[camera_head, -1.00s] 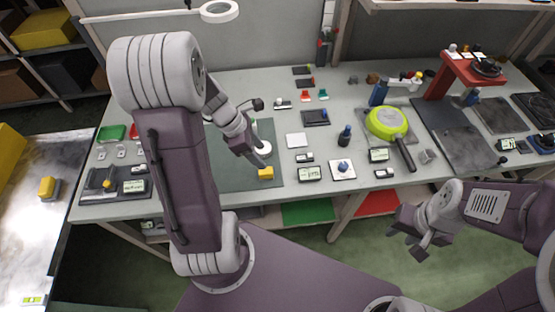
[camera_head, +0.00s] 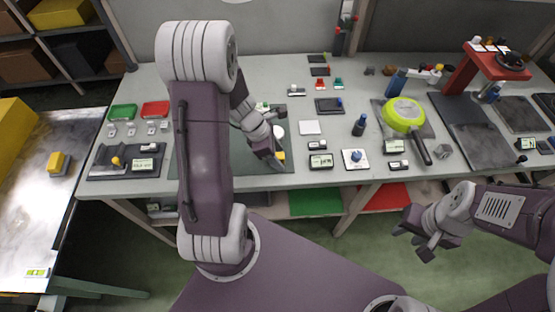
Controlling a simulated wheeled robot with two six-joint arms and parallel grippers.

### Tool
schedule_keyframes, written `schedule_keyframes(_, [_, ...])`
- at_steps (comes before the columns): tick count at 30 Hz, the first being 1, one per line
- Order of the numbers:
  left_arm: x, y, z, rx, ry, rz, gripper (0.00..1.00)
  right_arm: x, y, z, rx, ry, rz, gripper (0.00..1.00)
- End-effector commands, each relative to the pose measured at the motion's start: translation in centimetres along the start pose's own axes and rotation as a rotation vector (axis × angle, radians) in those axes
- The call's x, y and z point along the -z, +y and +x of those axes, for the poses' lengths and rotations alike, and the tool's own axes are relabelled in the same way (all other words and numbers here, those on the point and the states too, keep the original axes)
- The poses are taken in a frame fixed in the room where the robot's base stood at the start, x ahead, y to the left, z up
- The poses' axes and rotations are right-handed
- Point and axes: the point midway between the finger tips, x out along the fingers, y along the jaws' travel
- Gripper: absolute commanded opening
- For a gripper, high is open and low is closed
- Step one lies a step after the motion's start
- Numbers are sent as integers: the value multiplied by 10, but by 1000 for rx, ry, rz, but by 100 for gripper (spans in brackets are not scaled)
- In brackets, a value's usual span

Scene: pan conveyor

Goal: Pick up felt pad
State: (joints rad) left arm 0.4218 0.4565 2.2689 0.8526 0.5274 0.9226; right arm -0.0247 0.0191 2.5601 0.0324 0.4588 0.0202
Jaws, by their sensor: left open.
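I cannot tell for sure which thing is the felt pad. A flat white square (camera_head: 309,128) lies on the grey bench, right of the dark green mat (camera_head: 225,163). A small yellow block (camera_head: 281,155) is at the mat's right side, partly hidden by my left gripper. My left gripper (camera_head: 274,161) is open and points down at the mat, right beside the yellow block; contact cannot be told. A white round piece (camera_head: 279,132) stands just behind it. My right gripper (camera_head: 414,246) is open and empty, in front of the bench and below its edge.
A green pan (camera_head: 404,115) sits on the right half with its handle toward the front. A red stand (camera_head: 467,78) is at the back right. Small displays (camera_head: 320,161) line the front edge. Green and red trays (camera_head: 155,108) are at the left.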

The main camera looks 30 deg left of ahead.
Motion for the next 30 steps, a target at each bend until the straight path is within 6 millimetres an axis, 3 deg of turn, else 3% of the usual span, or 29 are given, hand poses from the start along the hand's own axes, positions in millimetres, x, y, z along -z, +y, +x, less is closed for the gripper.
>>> schedule_keyframes(4, [0,0,-1,0,0,0,56,0,0,-1,0,0,0,36])
schedule_keyframes(10, [0,0,-1,0,0,0,1,0,0,-1,0,0,0,36])
schedule_keyframes(20, [-2,0,-4,-1,-1,1,0,0,0,-3,0,0,0,36])
schedule_keyframes(28, [-18,1,-42,-3,-2,2,0,2,0,-23,0,0,0,36])
schedule_keyframes(30, [-25,-9,-45,0,-1,5,0,2,0,-22,0,1,0,36])
